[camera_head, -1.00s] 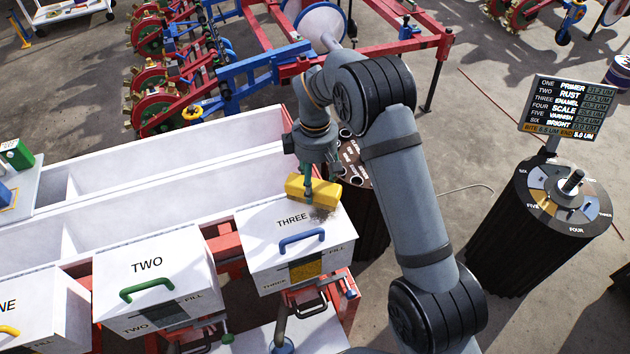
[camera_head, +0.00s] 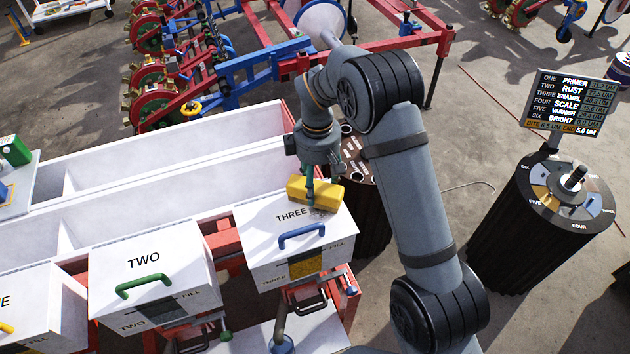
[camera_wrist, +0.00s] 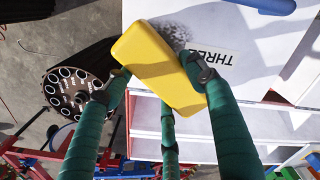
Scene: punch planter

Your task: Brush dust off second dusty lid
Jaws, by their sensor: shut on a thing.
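The white box lid marked THREE (camera_head: 262,240) has a blue handle (camera_head: 302,235). A dark speckled dust patch (camera_head: 322,211) lies near its far right edge. The patch also shows in the wrist view (camera_wrist: 172,28), partly hidden by the yellow block. My gripper (camera_head: 311,187) is shut on the yellow block-shaped brush (camera_head: 328,194). The brush (camera_wrist: 160,62) sits at the lid's far edge, beside and partly over the dust; I cannot tell whether it touches the lid. The lid marked TWO (camera_head: 180,245), with a green handle (camera_head: 143,287), shows no clear dust.
White open bins (camera_head: 150,160) run behind the boxes. A dark drum with round holes (camera_wrist: 75,95) stands close behind lid THREE. Another dark drum (camera_head: 520,225) with a sign (camera_head: 570,103) stands at right. Red and blue farm machinery (camera_head: 250,85) is at the back.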

